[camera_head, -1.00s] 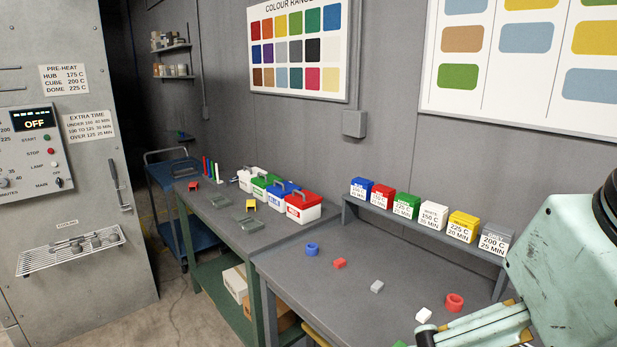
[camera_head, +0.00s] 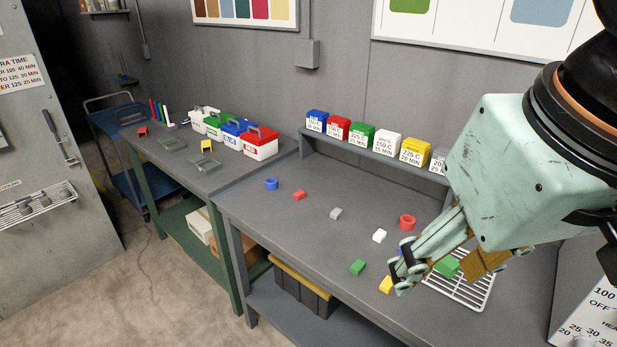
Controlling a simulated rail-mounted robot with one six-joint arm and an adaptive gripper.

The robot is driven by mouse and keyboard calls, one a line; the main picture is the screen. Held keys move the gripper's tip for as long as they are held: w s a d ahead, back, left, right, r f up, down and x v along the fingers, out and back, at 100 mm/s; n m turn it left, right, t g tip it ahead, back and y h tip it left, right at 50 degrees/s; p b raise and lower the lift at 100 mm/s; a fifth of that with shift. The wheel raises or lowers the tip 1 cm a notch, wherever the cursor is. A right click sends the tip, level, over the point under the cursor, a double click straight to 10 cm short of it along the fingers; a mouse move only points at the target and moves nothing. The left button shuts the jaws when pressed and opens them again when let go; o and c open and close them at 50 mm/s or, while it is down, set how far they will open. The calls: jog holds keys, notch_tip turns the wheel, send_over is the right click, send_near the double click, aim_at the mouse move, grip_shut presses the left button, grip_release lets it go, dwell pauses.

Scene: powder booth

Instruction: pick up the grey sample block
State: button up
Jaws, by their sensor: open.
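The grey sample block (camera_head: 335,213) lies on the grey workbench (camera_head: 270,225), between a red block and a white block. It is fully visible and nothing touches it. My gripper (camera_head: 440,276) is to the right of it and nearer, over the right part of the bench. Its fingers are spread and it is clear of the grey block. A green block (camera_head: 447,266) shows between the fingers. I cannot tell its exact height relative to them.
Around it are a red block (camera_head: 299,194), blue ring (camera_head: 271,184), white block (camera_head: 379,235), red ring (camera_head: 407,222), green block (camera_head: 357,267) and yellow block (camera_head: 386,285). A wire rack (camera_head: 470,292) lies under my gripper. A shelf of labelled boxes (camera_head: 361,138) runs along the back.

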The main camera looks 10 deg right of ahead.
jog(key=shift+c, duration=1.1)
jog(key=w+r+n+g+p, duration=0.15)
jog(key=w+n+p, duration=0.3)
jog(key=w, duration=2.85)
jog(key=w+d+f+n+g+p, duration=0.2)
jog(key=w+f+n, duration=0.3)
jog(key=w+f, duration=2.1)
jog(key=shift+w+d+p, duration=0.4)
jog(key=shift+w+p, duration=0.35)
